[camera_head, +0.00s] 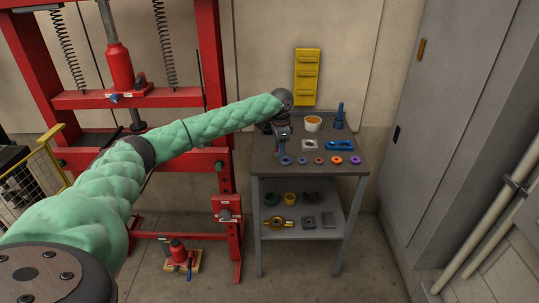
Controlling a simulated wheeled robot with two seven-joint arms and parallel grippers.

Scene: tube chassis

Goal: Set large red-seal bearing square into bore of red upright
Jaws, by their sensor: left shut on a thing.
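My left arm crosses from the lower left, and its gripper (281,145) is over the left end of the grey workbench's top. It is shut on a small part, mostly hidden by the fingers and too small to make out. A small ring with a reddish face (319,160) lies in the front row on the bench; I cannot tell if it is the large red-seal bearing. A red upright block (227,207) with a white label and a round grey feature stands left of the bench, apart from the gripper. Its bore is not clear. My right gripper is not in view.
The workbench (310,172) holds several coloured rings, a white cup (313,123), a blue clamp-like part (339,146) and a grey square block (310,145). Its lower shelf (330,232) carries more parts. A red press frame (208,60) stands left; a grey cabinet (440,130) stands right.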

